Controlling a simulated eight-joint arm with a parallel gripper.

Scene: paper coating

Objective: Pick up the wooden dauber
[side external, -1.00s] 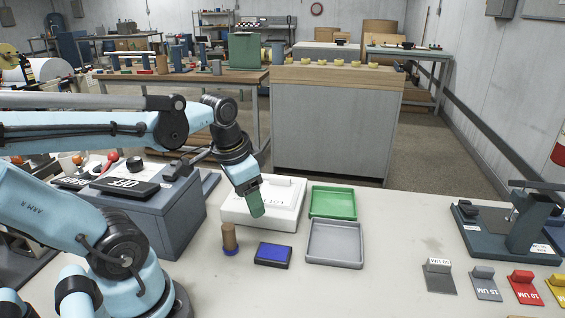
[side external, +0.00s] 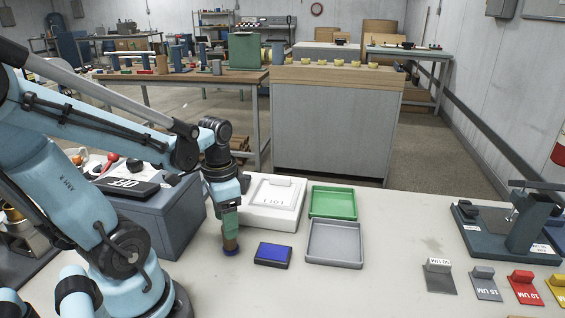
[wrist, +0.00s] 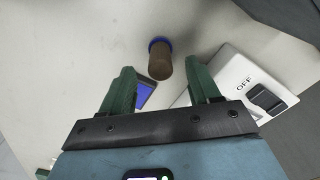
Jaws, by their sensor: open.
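The wooden dauber (side external: 230,243) stands upright on the table, a brown cylinder with a blue base. My gripper (side external: 230,229) is right above it in the side view, and its green fingers hide the dauber's upper part. In the wrist view the dauber (wrist: 160,62) shows just beyond the gap between the two green fingertips (wrist: 160,80). The fingers are spread apart with nothing between them. I cannot tell whether a finger touches the dauber.
A blue ink pad (side external: 272,254) lies to the right of the dauber. A white box (side external: 285,216) stands behind, with a green tray (side external: 333,215) and a grey tray (side external: 362,263) to the right. A blue-grey machine (side external: 165,228) stands close on the left.

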